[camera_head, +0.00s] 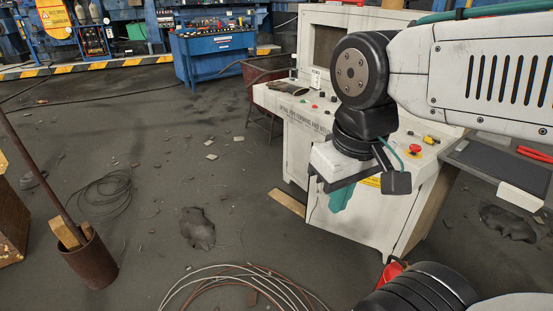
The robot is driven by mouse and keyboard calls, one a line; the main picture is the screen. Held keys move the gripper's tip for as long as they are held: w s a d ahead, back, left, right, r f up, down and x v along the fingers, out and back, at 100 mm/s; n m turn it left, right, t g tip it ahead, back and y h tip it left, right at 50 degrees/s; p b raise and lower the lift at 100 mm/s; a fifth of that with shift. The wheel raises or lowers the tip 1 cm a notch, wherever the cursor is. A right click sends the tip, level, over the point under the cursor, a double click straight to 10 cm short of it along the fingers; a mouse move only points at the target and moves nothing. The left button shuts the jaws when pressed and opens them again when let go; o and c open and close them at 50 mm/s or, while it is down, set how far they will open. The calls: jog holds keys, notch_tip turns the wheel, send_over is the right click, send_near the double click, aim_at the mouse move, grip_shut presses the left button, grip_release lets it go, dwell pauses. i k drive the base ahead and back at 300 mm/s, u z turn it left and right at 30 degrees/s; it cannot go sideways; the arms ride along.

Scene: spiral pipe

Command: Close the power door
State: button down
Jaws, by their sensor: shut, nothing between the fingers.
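A white control console (309,115) stands at centre right, with buttons and a red emergency stop on its sloped top.
A coil of hoses (245,288) lies on the floor at the front. A rusty bucket (88,262) with a rod stands at left. A blue workbench (212,55) is at the back. A plank (287,203) lies by the console. The floor left of the console is mostly open, with scattered debris.

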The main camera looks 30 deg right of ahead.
aim_at(372, 219)
jog(key=u, duration=0.5)
jog(key=i, duration=1.35)
jog(key=z, duration=0.55)
jog(key=i, duration=0.4)
jog(key=z, duration=0.45)
